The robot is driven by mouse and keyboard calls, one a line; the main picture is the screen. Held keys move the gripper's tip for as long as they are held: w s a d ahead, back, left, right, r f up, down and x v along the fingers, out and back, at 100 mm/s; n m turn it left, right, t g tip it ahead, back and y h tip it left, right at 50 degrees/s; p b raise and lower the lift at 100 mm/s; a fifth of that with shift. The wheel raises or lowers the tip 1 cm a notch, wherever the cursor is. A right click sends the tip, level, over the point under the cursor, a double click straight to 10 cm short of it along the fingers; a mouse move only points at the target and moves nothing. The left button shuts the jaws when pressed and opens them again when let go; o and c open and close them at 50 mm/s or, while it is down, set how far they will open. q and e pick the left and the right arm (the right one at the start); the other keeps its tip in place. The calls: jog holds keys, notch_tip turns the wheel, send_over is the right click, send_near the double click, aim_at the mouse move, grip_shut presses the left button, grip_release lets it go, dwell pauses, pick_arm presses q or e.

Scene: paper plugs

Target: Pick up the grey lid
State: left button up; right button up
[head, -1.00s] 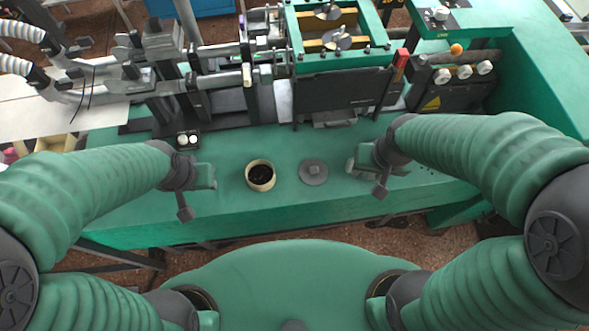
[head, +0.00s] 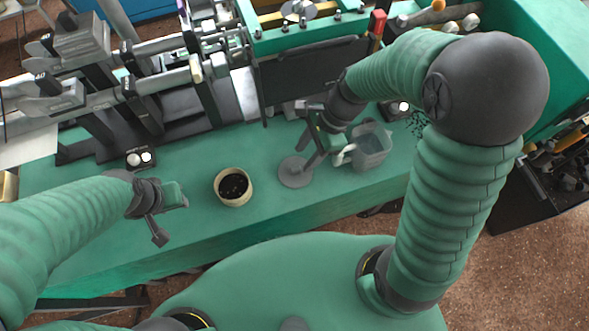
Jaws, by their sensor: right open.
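The grey lid (head: 294,178) is a flat round disc lying on the green bench top, right of a cream cup. My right gripper (head: 313,158) is open, with its dark fingers reaching down at the lid's upper right side. The fingers hide part of the lid, including its knob; I cannot tell whether they touch it. My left gripper (head: 171,216) hangs over the bench's front left part, left of the cup and away from the lid. Its jaw opening is not clear from this angle.
The cream cup (head: 222,198) with dark contents stands left of the lid. Dark bits lie farther right. Machinery (head: 310,75) lines the back. The bench front edge is close below the lid.

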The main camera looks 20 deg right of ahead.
aim_at(300, 167)
jog(key=x, duration=0.1)
jog(key=b+x, duration=0.1)
jog(key=x, duration=0.2)
jog(key=shift+s+d+f, duration=0.2)
jog(key=shift+s+f, duration=0.05)
jog(key=shift+s, duration=0.1)
jog(key=shift+w+a+f, duration=0.1)
jog(key=shift+w+f, duration=0.05)
jog(key=shift+f, duration=0.05)
grip_shut()
